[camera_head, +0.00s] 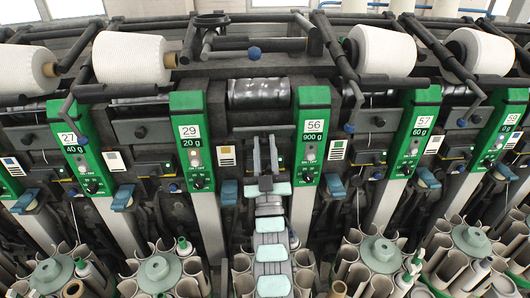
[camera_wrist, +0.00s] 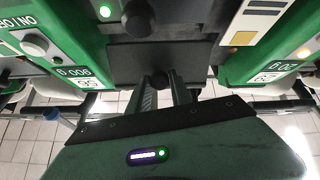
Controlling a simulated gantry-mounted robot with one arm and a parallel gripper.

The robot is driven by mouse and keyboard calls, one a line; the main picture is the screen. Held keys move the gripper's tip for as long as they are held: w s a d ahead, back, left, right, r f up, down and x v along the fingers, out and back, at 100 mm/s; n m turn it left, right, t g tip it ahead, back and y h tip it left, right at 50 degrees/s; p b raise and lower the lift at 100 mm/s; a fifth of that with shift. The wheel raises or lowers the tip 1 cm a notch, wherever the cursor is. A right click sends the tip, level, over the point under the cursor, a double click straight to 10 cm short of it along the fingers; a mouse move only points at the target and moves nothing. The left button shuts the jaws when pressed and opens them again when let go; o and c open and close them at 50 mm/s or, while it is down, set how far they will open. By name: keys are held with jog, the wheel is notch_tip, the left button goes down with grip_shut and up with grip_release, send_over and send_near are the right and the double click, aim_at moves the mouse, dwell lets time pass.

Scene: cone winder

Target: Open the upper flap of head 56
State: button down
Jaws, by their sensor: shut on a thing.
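Head 56 has a green panel (camera_head: 311,140) marked "56" and "900 g"; it also shows upside down at the left of the wrist view (camera_wrist: 85,75). The upper flap (camera_wrist: 205,58) is a dark plate between panels 56 and 29, with a small round black knob (camera_wrist: 160,78). It appears flat against the head face. In the wrist view the two fingers (camera_wrist: 164,90) are shut on the knob, one on each side; the exact contact is partly hidden.
Panel 29 (camera_head: 190,140) stands left of my gripper and panel 57 (camera_head: 415,135) to the right of head 56. White yarn cones (camera_head: 131,58) hang above neighbouring heads. A metallic drum (camera_head: 258,93) is above my gripper. Tube magazines (camera_head: 160,268) line the bottom.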

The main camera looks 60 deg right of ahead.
dwell(0.4)
jog(key=c, duration=1.2)
grip_release()
jog(key=shift+o, duration=0.2)
jog(key=v, duration=0.7)
jog(key=shift+a+p, duration=0.2)
jog(key=shift+p, duration=0.15)
jog(key=shift+s+f, duration=0.1)
jog(key=shift+f, duration=0.05)
